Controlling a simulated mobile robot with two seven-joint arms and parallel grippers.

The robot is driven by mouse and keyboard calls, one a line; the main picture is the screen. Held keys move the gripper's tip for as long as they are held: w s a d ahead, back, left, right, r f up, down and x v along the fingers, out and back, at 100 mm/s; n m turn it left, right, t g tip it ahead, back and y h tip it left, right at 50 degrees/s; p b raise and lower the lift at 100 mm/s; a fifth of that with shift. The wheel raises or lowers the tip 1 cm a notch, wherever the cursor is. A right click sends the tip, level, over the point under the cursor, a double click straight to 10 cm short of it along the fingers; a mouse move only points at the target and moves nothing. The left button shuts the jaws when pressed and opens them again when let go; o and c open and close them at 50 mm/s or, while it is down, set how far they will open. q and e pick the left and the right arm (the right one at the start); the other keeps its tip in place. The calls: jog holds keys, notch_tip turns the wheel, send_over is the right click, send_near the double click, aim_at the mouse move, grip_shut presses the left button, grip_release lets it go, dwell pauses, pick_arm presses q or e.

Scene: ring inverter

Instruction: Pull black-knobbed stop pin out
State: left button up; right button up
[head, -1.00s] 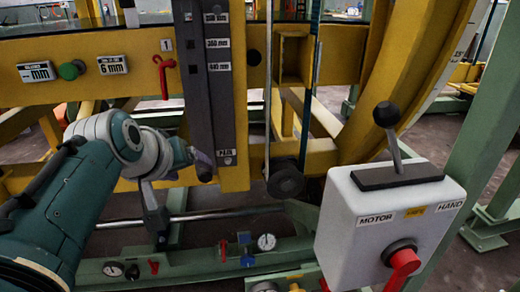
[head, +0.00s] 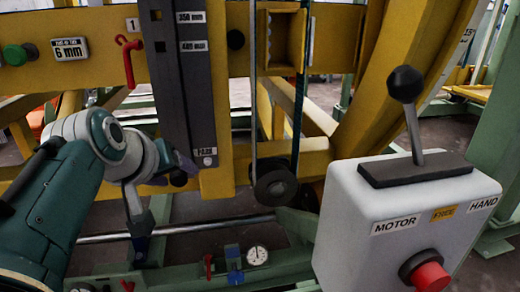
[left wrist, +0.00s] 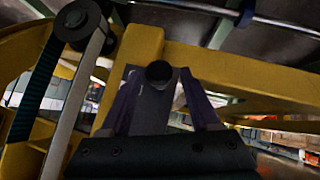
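The black-knobbed stop pin sits at the lower end of the dark slotted plate (head: 187,95); its round black knob (head: 178,179) is partly hidden by my gripper in the head view. My left gripper (head: 183,163) is close to the knob from the left. In the left wrist view, the knob (left wrist: 159,73) appears between the two purple fingers of my left gripper (left wrist: 160,83). The fingers are apart, with visible space on both sides of the knob. Whether the knob lies fully between the tips in depth is unclear. My right gripper is not seen.
A white control box (head: 400,215) with a black-ball lever (head: 405,84) and red knob (head: 428,275) stands at the right. A red hook-shaped handle (head: 128,62) is above my left arm. A belt pulley (head: 275,185) hangs right of the plate. A metal rod (head: 240,222) runs below.

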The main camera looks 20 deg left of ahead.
pick_arm(q)
grip_shut()
dwell(0.3)
